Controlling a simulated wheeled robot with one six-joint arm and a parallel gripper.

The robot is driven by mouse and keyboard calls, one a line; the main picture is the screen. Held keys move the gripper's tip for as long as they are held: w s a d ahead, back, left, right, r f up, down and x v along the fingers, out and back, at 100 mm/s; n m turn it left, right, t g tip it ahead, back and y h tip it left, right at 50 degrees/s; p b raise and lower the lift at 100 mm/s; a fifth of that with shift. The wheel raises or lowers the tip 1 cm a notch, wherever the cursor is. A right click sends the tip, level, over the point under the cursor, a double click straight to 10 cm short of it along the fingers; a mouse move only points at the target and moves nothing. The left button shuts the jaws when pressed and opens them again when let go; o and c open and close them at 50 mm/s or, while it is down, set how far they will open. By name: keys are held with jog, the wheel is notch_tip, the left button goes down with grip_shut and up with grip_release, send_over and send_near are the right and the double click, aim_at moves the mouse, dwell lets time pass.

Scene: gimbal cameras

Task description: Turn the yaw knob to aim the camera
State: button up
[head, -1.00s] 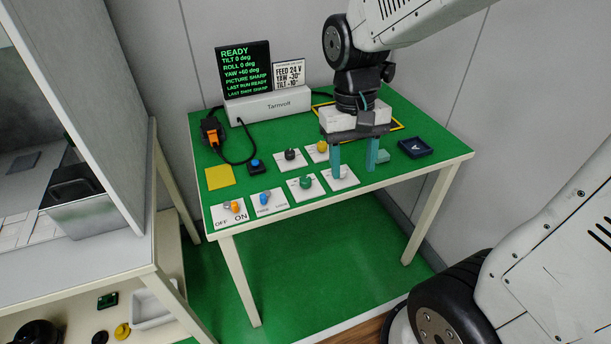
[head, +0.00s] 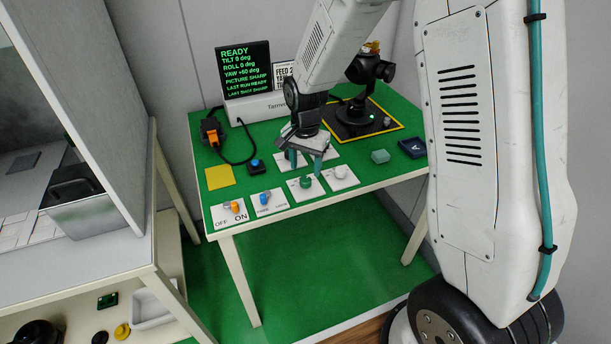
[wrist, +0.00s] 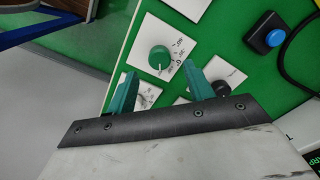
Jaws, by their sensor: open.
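My gripper (head: 305,170) is open and empty, its two teal fingers pointing down over the knob plates. The green knob (head: 305,181) sits on a white plate just in front of the fingertips. In the wrist view the green knob (wrist: 160,57) lies ahead of the gap between the fingers, apart from both. Its printed marks are too small to read surely, so I cannot tell which knob is yaw. The gimbal camera (head: 366,72) stands on a black, yellow-edged base. The screen (head: 245,70) reads YAW +60 deg, TILT 0, ROLL 0. The target card (head: 283,78) is partly hidden by my arm.
The white knob (head: 340,172) is right of the green one. A blue knob (head: 265,197) and an orange switch (head: 235,207) are at left. A black knob (wrist: 222,88) is close to one finger. A teal block (head: 380,156) and a navy tray (head: 413,148) stand at right.

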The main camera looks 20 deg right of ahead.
aim_at(305, 179)
jog(key=shift+f, duration=2.25)
jog(key=c, duration=1)
